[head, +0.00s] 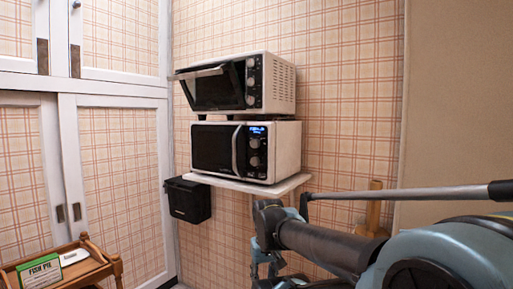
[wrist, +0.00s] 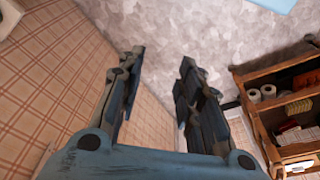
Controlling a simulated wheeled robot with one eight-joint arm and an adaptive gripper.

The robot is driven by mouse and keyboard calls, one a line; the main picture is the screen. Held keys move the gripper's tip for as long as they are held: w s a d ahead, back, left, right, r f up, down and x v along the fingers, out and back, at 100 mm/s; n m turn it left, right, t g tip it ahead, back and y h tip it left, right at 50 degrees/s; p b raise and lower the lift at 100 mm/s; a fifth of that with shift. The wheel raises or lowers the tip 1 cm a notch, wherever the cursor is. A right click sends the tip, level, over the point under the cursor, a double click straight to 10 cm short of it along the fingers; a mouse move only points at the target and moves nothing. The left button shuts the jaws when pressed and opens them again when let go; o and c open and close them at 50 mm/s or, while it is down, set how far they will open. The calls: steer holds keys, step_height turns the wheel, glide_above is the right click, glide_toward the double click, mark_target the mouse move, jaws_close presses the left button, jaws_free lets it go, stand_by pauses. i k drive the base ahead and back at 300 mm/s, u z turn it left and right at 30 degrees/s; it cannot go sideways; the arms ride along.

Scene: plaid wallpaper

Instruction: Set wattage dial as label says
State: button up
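A white microwave (head: 285,150) with a black door stands on a wall shelf. Its right-hand panel has a lit blue display and two round dials, an upper dial (head: 254,143) and a lower dial (head: 254,162); their markings are too small to read. A green and white box (head: 40,272) lettered "FISH PIE" lies on a wooden trolley at lower left; its smaller print is unreadable. My gripper (wrist: 161,58) is open and empty in the wrist view, its two fingers apart. In the head view my gripper (head: 265,268) hangs low, below the shelf and clear of the microwave.
A toaster oven (head: 280,82) with its door tilted partly open stands above the microwave. The white shelf (head: 285,187) juts from the plaid wall. A black box (head: 188,200) hangs beside it. A wooden trolley (head: 100,268) stands before the cupboards. Open wooden shelves (wrist: 262,80) show in the wrist view.

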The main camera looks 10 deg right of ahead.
mark_target(255, 143)
steer(key=u, duration=1.2)
steer(key=k, duration=0.65)
steer(key=z, duration=0.9)
